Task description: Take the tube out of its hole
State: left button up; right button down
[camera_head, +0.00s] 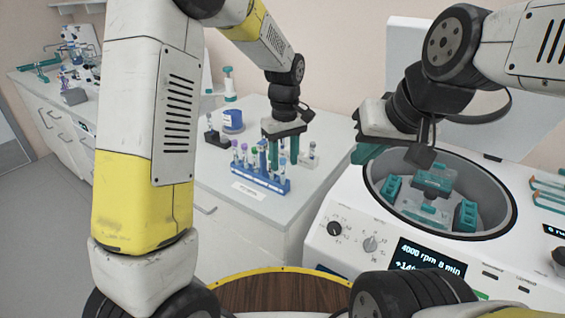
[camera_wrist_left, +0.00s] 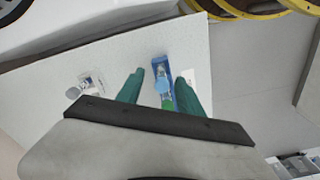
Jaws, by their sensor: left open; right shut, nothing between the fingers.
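A blue tube rack (camera_head: 262,181) stands on the white counter and holds a row of several capped tubes, among them purple-capped ones (camera_head: 243,147). My left gripper (camera_head: 284,160) is open, pointing down at the right part of the rack. In the left wrist view its green fingers (camera_wrist_left: 160,92) are spread on either side of the rack (camera_wrist_left: 159,62), with a blue cap (camera_wrist_left: 161,86) and a green cap (camera_wrist_left: 168,104) between them. I cannot tell whether the fingers touch a tube. My right gripper (camera_head: 366,154) is shut and empty by the centrifuge's left rim; its fingers are partly hidden.
An open centrifuge (camera_head: 345,217) with teal rotor buckets (camera_head: 433,182) stands at the right. A blue-and-white container (camera_head: 232,121) and a small dark holder (camera_head: 216,138) stand behind the rack. A round wooden top (camera_head: 282,296) is in front.

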pick_arm(q)
jog(key=f, duration=0.4)
jog(key=shift+a+f, duration=0.2)
jog(key=shift+f, duration=0.1)
grip_shut()
jog(key=shift+r, duration=0.1)
notch_tip(320, 180, up, 10)
jog(key=shift+f, duration=0.1)
dwell(0.3)
